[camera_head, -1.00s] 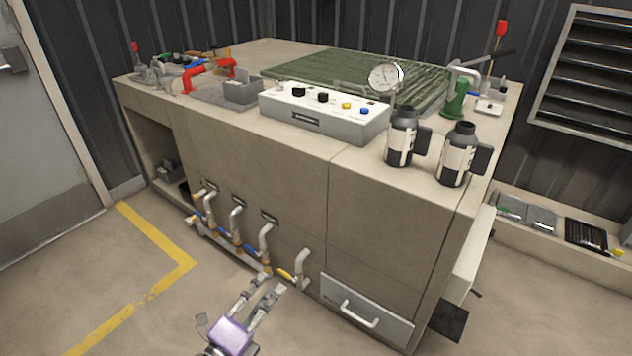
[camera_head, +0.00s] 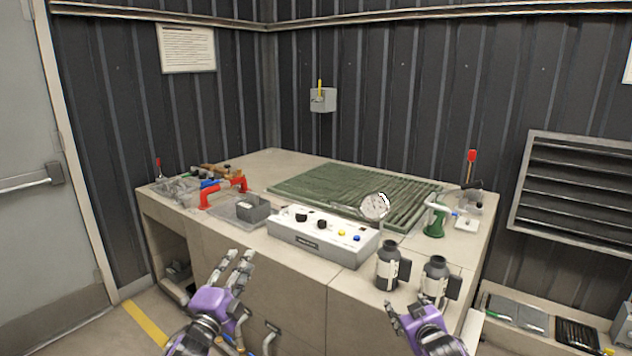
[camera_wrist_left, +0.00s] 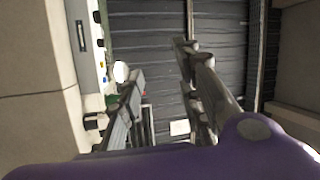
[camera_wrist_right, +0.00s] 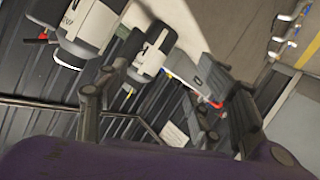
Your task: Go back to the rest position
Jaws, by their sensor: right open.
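My left gripper (camera_head: 236,262) is raised in front of the workbench (camera_head: 300,290), over the floor side of its front face. Its fingers are apart and empty, as the left wrist view (camera_wrist_left: 160,75) also shows. My right gripper (camera_head: 417,306) is in front of the bench's right part, just below and near the two dark bottles in the picture. Its fingers are apart with nothing held between them; the right wrist view (camera_wrist_right: 160,90) shows this too. Both hands have purple bodies and point forward and up.
On the bench stand a white control box (camera_head: 322,240), a gauge (camera_head: 375,206), a green hand pump (camera_head: 435,220), and two dark bottles (camera_head: 388,268) (camera_head: 433,282). A red-handled tool (camera_head: 222,191) lies at the left. Pipes (camera_head: 270,338) show low on the front. A louvred vent (camera_head: 570,195) is at right.

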